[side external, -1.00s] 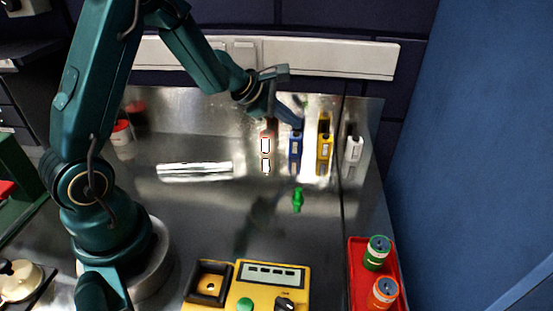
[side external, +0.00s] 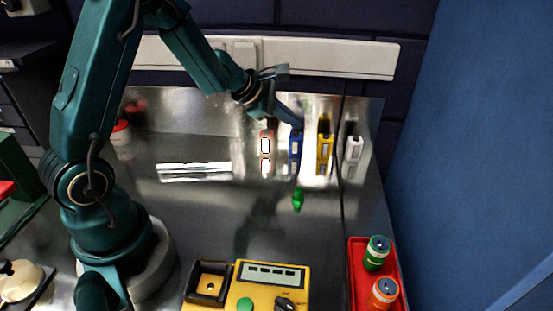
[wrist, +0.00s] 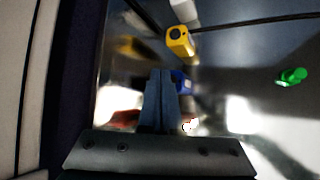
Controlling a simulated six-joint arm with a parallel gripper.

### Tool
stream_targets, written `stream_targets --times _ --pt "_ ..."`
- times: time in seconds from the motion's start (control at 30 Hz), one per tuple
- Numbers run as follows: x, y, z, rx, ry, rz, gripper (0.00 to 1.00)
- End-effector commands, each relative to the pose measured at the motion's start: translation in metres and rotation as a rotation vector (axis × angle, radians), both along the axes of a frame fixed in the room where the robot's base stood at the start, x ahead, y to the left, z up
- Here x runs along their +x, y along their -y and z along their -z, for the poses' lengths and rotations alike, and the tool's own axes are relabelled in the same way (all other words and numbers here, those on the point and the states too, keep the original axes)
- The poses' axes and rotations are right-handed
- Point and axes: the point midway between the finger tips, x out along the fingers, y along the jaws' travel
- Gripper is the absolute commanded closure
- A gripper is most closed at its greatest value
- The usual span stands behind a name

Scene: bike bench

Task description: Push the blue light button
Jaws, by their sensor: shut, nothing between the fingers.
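The blue light (side external: 295,155) is a small upright block in a row on the shiny metal bench, between a red-orange light (side external: 266,150) and a yellow light (side external: 324,142). My gripper (side external: 300,123) is shut and empty, its fingertips at the top of the blue light in the side view. I cannot tell whether they touch. In the wrist view the closed fingers (wrist: 160,74) cover part of the blue light (wrist: 184,82), which shows just right of them. The button itself is not distinguishable.
A white light (side external: 353,148) stands at the row's right end. A small green object (side external: 298,200) lies in front of the row. A yellow device (side external: 271,272) and a red tray (side external: 361,284) with green and orange cans are at the front. The bench middle is clear.

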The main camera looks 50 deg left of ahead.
Motion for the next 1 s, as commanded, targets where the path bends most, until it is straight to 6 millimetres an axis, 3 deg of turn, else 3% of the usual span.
stream_targets --times 1.0 --pt "0.0002 -0.0001 0.0090 0.000 0.000 0.000 1.00"
